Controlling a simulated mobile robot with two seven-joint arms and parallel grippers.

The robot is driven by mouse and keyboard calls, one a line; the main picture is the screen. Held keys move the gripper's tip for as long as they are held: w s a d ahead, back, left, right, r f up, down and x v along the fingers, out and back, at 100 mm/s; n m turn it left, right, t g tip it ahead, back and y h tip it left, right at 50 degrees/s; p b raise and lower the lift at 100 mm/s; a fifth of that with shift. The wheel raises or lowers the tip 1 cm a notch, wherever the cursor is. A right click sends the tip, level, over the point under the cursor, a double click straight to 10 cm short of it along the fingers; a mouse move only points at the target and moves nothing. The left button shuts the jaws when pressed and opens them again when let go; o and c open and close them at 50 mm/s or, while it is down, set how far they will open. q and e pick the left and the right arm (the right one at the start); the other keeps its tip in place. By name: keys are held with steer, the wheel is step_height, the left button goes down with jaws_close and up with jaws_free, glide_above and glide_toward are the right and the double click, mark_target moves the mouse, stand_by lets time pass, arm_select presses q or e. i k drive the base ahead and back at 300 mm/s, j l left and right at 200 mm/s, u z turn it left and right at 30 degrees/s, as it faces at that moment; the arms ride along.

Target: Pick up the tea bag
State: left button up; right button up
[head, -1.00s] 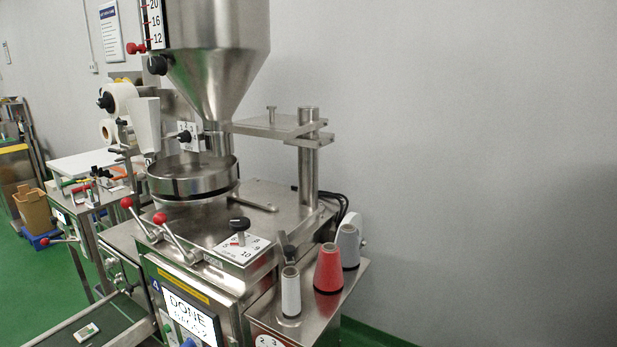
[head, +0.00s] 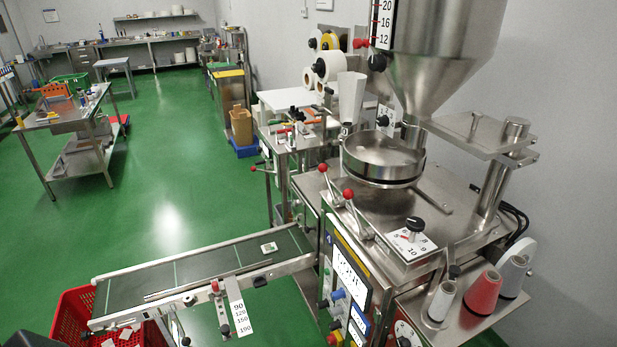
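A small pale tea bag (head: 269,248) lies flat on the dark conveyor belt (head: 205,267), near the belt's right end beside the packing machine. Several more pale tea bags (head: 122,335) lie in the red crate (head: 70,318) under the belt's left end. Neither of my grippers shows in the head view.
The steel packing machine (head: 345,233) with its hopper (head: 440,50) and round pan (head: 383,157) fills the right side. Thread cones (head: 484,292) stand at its lower right. A steel table (head: 62,120) stands at the far left. Open green floor (head: 165,200) lies between.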

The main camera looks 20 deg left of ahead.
mark_target(267, 248)
steer(key=u, duration=0.95)
